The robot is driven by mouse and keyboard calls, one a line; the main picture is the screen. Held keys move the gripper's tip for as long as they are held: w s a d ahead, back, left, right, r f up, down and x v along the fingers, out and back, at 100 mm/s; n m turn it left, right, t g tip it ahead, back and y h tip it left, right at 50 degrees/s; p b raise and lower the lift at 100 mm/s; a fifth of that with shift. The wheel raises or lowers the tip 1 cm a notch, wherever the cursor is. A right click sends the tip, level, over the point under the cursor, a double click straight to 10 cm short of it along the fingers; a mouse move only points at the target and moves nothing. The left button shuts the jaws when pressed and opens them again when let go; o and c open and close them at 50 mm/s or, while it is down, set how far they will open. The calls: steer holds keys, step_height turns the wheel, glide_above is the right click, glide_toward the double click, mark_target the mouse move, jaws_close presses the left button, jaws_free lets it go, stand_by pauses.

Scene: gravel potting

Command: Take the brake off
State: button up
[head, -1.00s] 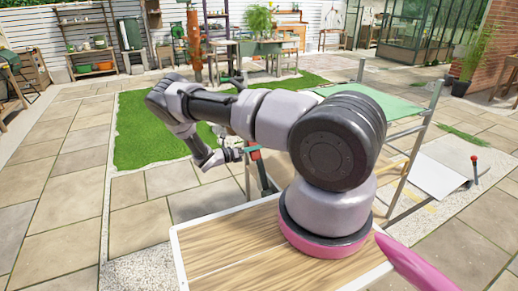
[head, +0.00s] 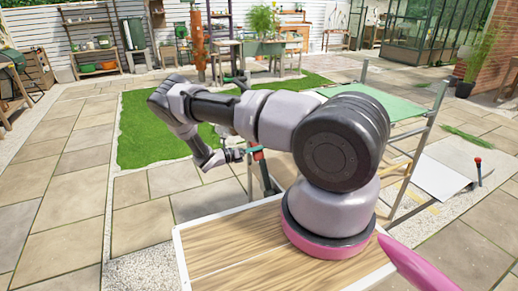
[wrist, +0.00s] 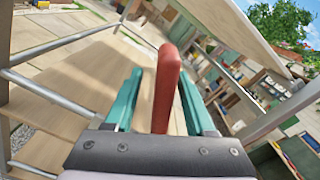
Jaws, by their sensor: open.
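A red handle (wrist: 166,85) stands between the two teal fingers of my gripper (wrist: 160,82) in the wrist view. The fingers are open, one on each side of it, with a visible gap on both sides. In the head view the red handle (head: 257,155) tops a dark lever beside the metal-framed cart, and my gripper (head: 246,153) reaches it from the left. The lever's lower end is hidden behind my own body.
The cart has a green top (head: 385,102) and metal posts (head: 424,130) close to my arm. A white sheet (head: 440,178) and a red-knobbed post (head: 479,170) stand to the right. Paving (head: 60,190) at left is clear.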

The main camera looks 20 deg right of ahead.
steer(key=a, duration=1)
steer(key=shift+s, duration=0.2)
steer(key=shift+a, duration=0.1)
steer(key=s+r+m+g+y, duration=0.1)
steer(key=s+r+m+y, duration=0.35)
steer(key=r, duration=0.65)
steer(key=s+r+m+g+y, duration=0.1)
steer(key=s+r+m+y, duration=0.1)
steer(key=r+m+y, duration=0.65)
steer(key=s+r+m+g+y, duration=0.1)
steer(key=s+r+m, duration=0.25)
steer(key=r, duration=0.95)
steer(key=s+a+r+m+t+y, duration=0.1)
steer(key=s+r+m+t+y, duration=0.2)
steer(key=s+r+m, duration=0.3)
steer(key=s+a+r+m+t+y, duration=0.2)
steer(key=s+r+m+t, duration=0.4)
steer(key=s+r, duration=0.5)
steer(key=shift+s+a+r+t+y, duration=0.3)
steer(key=shift+s+r+y, duration=0.15)
steer(key=shift+s, duration=1.8)
